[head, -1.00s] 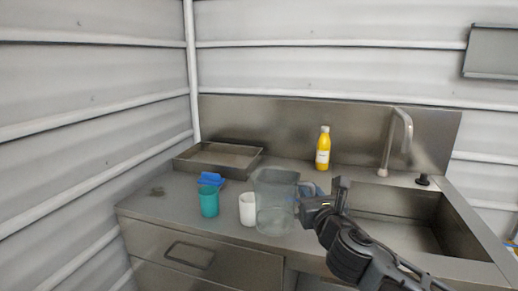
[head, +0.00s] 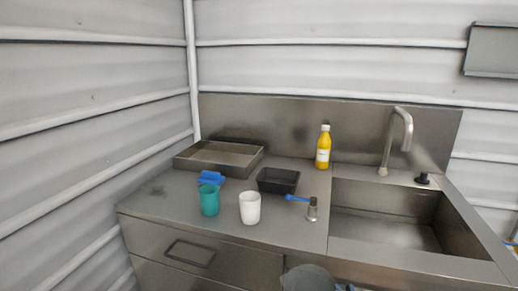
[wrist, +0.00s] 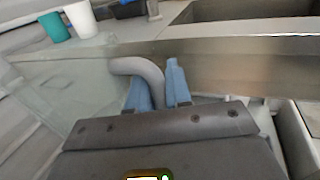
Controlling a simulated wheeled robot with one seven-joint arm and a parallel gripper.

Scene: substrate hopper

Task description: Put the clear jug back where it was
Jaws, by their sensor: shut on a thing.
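The clear jug (head: 308,279) shows at the bottom edge of the head view, in front of the counter's front edge and below the countertop, partly cut off by the frame. In the wrist view the jug's see-through body (wrist: 68,85) fills the left side. Its grey curved handle (wrist: 146,72) runs down between the blue fingertips. My gripper (wrist: 157,90) is shut on that handle. The head view does not show my gripper clearly.
A metal tray (head: 218,157) is behind; the sink (head: 390,220) is right.

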